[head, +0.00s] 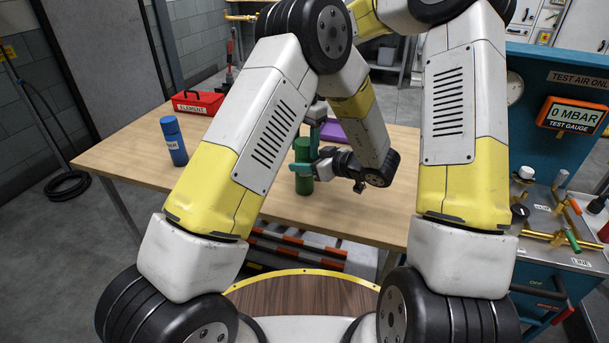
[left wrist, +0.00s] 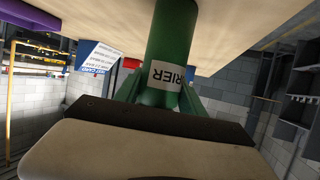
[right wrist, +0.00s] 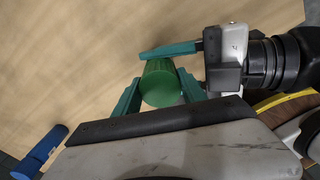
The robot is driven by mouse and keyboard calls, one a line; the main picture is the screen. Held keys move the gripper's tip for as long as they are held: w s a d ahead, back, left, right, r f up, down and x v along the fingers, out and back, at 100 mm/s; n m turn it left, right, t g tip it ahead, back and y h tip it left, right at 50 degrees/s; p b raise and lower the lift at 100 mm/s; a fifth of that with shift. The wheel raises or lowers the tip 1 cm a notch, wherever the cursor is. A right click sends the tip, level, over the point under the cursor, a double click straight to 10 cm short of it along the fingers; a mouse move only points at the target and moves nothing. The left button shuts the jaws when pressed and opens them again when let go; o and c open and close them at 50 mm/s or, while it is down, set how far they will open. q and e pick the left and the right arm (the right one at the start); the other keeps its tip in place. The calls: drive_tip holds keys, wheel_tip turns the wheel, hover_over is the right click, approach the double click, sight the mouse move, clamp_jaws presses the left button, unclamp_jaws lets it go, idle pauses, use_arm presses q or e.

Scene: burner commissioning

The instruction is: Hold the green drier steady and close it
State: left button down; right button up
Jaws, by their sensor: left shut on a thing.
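The green drier (head: 303,178) stands upright on the wooden table, and its label shows upside down in the left wrist view (left wrist: 165,75). My left gripper (head: 306,164) comes in level from the right of the picture and is shut on the drier's body. It also shows in the right wrist view (right wrist: 170,50), one teal finger passing beside the drier's top. My right gripper (right wrist: 161,78) points down from above, with its teal fingers on either side of the ribbed green top. I cannot tell whether these fingers touch it.
A blue cylinder (head: 174,140) stands at the table's left. A red box (head: 197,103) labelled ELEMENT and a purple thing (head: 333,131) lie behind. The test panel (head: 565,80) at the right reads 0 MBAR. The table (head: 120,165) is bare at the front left.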

clamp_jaws()
drive_tip(key=m, duration=0.6)
drive_tip(key=shift+m, duration=0.4)
drive_tip(key=m, duration=1.8)
drive_tip(key=shift+m, duration=0.3)
drive_tip(key=m, duration=0.3)
drive_tip(key=shift+m, duration=0.3)
drive_tip(key=o, duration=1.1)
unclamp_jaws()
drive_tip(key=shift+f, duration=0.1)
